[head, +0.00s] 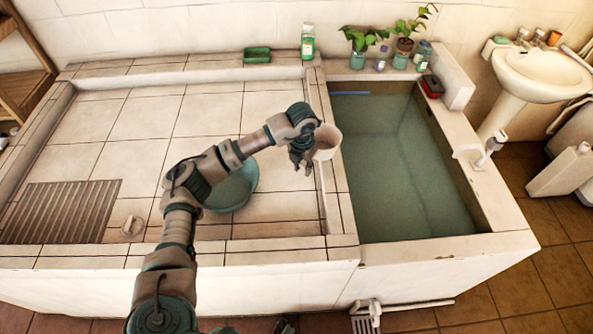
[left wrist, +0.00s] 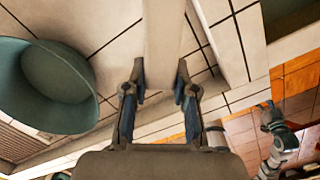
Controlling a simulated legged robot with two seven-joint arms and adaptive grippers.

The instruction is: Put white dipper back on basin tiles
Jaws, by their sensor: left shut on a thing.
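The white dipper (head: 327,141) is held up near the inner edge of the tiled basin, beside the water tank. My left gripper (head: 302,160) is shut on it, and its fingers hide part of the dipper. In the left wrist view, a pale length of the dipper (left wrist: 163,45) runs between the two fingers of this gripper (left wrist: 160,78). The basin tiles (head: 118,158) are wide and pale with dark joints. Part of what looks like my right arm, with its dark gripper (left wrist: 271,116), shows low at the right of the left wrist view; its fingers are too small to read.
A teal bowl (head: 235,190) sits on the tiles, partly behind my left arm. A slatted mat (head: 60,212) lies front left. The water tank (head: 400,170) is right.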

